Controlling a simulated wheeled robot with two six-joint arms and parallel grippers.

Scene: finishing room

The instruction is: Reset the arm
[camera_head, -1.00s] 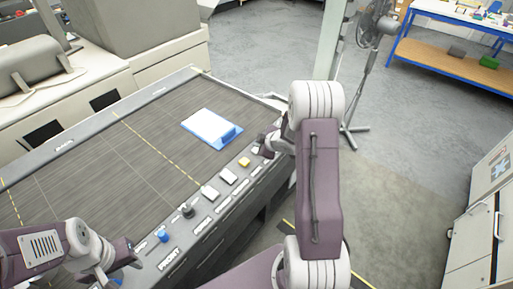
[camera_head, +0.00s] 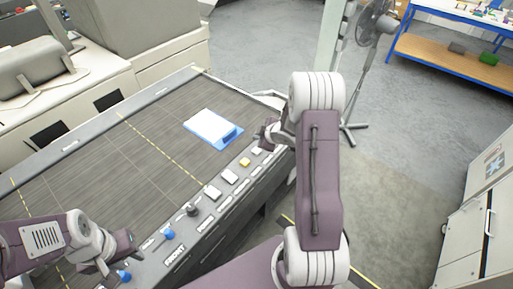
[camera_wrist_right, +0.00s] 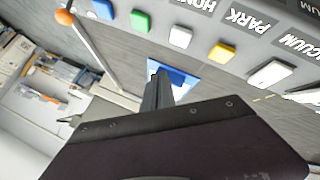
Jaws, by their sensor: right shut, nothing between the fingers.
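My right arm stands in the middle of the head view, and its gripper (camera_head: 264,134) is over the right end of the front control panel. In the right wrist view the gripper's fingers (camera_wrist_right: 157,88) are together with nothing between them. A row of buttons shows there: a green button (camera_wrist_right: 140,21), a white button (camera_wrist_right: 180,37) and a yellow button (camera_wrist_right: 221,52), beside printed labels including PARK. The yellow button also shows in the head view (camera_head: 244,162). My left gripper (camera_head: 112,268) is low at the left, by the panel's front end; its fingers are not clear.
A blue clipboard with white paper (camera_head: 211,126) lies on the dark machine bed (camera_head: 90,170). A black knob (camera_head: 193,209) and a blue knob (camera_head: 169,234) rise from the panel. A fan (camera_head: 372,30), a workbench (camera_head: 440,52) and a grey cabinet (camera_head: 475,225) stand beyond open floor.

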